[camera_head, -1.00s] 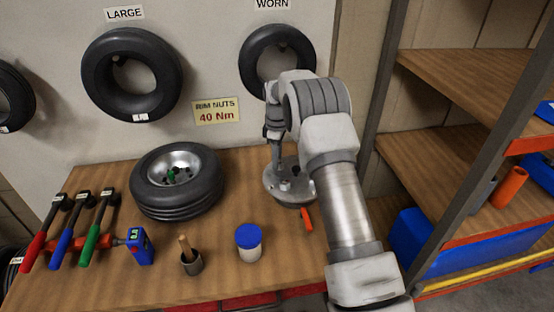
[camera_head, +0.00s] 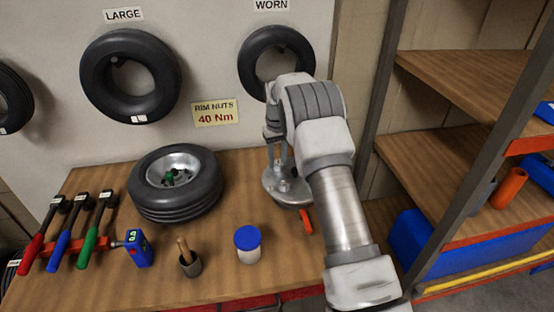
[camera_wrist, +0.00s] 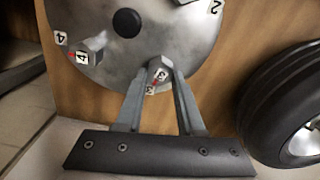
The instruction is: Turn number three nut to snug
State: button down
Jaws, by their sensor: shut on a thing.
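The grey metal round plate (camera_head: 272,187) sits on the right part of the wooden bench, with an orange handle (camera_head: 306,222) at its front. In the wrist view the plate (camera_wrist: 105,65) shows a dark round hub (camera_wrist: 127,22) and number tags 2, 3 and 4. The number three nut (camera_wrist: 158,73) is at the plate's edge, with its tag between my fingers. My gripper (camera_wrist: 158,82) is shut on this nut, one finger on each side. In the head view my gripper (camera_head: 279,163) reaches down over the plate, and the nut cannot be made out clearly.
A tyre on a rim (camera_head: 176,185) lies left of the plate. A blue-lidded jar (camera_head: 248,244), a small cup with a brush (camera_head: 189,262) and several coloured-handled tools, one with a blue display (camera_head: 138,248), stand along the front. Shelves (camera_head: 440,165) rise at the right.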

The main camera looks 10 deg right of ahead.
aim_at(279, 162)
jog(key=m, duration=0.7)
jog(key=shift+d, duration=0.15)
jog(key=m, duration=0.6)
jog(key=shift+s+d+m, duration=0.1)
jog(key=shift+d+m, duration=0.05)
jog(key=shift+m, duration=0.25)
jog(key=c, duration=0.5)
grip_release()
jog(key=shift+r, duration=0.15)
notch_tip(279, 162, up, 17)
jog(key=shift+r+p, duration=0.1)
jog(key=shift+p, duration=0.3)
jog(key=shift+s, duration=0.1)
